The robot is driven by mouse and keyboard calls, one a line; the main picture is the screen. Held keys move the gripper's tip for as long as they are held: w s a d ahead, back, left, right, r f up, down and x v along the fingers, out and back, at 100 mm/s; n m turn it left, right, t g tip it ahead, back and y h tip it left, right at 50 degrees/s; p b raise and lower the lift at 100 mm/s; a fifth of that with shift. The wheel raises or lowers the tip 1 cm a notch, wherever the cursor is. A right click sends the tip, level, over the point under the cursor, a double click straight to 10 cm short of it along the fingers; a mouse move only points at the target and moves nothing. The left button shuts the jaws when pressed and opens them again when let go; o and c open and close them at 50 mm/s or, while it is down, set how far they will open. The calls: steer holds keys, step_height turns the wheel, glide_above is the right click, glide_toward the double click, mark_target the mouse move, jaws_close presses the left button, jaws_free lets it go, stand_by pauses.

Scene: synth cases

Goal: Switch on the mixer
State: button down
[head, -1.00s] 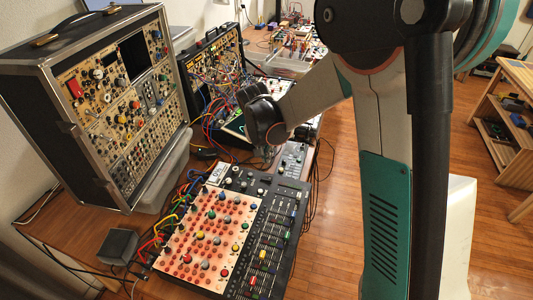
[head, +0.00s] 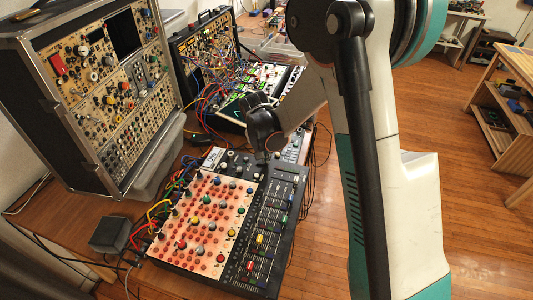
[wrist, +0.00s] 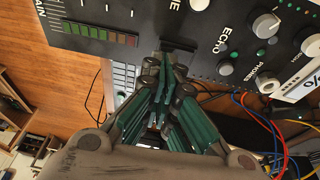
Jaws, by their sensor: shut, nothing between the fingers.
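The mixer (head: 232,212) lies on the wooden table in the head view, with a pale panel of coloured knobs and a black strip of sliders. My gripper (head: 262,160) is shut and empty at the mixer's far edge, pointing down. In the wrist view the mixer's black panel (wrist: 150,28) fills the top, with knobs, lettering and a row of green and red segments. The closed fingertips (wrist: 166,58) are at the panel's edge, close to a dark slot-like part. I cannot tell whether they touch it. The power switch cannot be clearly identified.
A large synth case (head: 95,95) stands at the left, and a smaller patched case (head: 210,65) stands behind. Coloured cables (head: 165,205) run along the mixer's left side. A small dark box (head: 109,234) sits at the front left. Open wooden floor lies to the right.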

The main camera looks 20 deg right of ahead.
steer(key=shift+s+d+f+b, duration=0.1)
steer(key=shift+d+f+b, duration=0.1)
steer(key=shift+f+b, duration=0.25)
steer(key=shift+a+r, duration=0.1)
steer(key=shift+a, duration=0.05)
steer(key=shift+w+a+r, duration=0.15)
steer(key=shift+w+a, duration=0.3)
steer(key=shift+a, duration=0.05)
steer(key=shift+r+p, duration=0.1)
steer(key=shift+p, duration=0.2)
steer(key=shift+r, duration=0.3)
steer(key=s+d+p+v, duration=0.1)
steer(key=p+v, duration=0.4)
steer(key=v, duration=0.7)
steer(key=shift+d+r, duration=0.5)
steer(key=shift+d, duration=0.35)
